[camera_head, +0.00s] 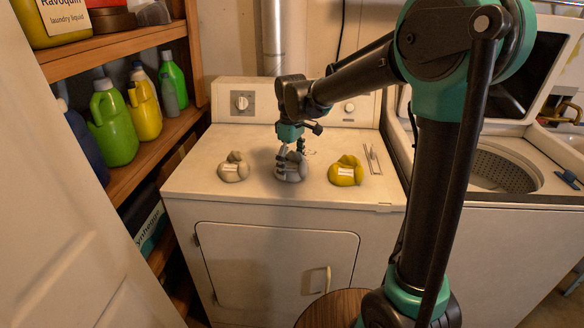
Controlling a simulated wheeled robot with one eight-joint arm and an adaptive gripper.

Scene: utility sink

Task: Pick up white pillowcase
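Three small folded cloth bundles lie in a row on top of the white dryer (210,190). The middle one, pale grey-white, looks like the white pillowcase (291,174). A beige bundle (234,168) lies to its left and a yellow bundle (346,172) to its right. My gripper (291,158) points down at the middle bundle, its dark fingers apart at the bundle's upper part and partly covering it. I cannot tell whether the fingers press on the cloth. The bundle appears to rest on the dryer top.
A thin metal item (372,159) lies right of the yellow bundle. An open washer (500,165) stands at the right. Wooden shelves (150,150) with several bottles, including a green one (112,125), are at the left. The dryer's front top is clear.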

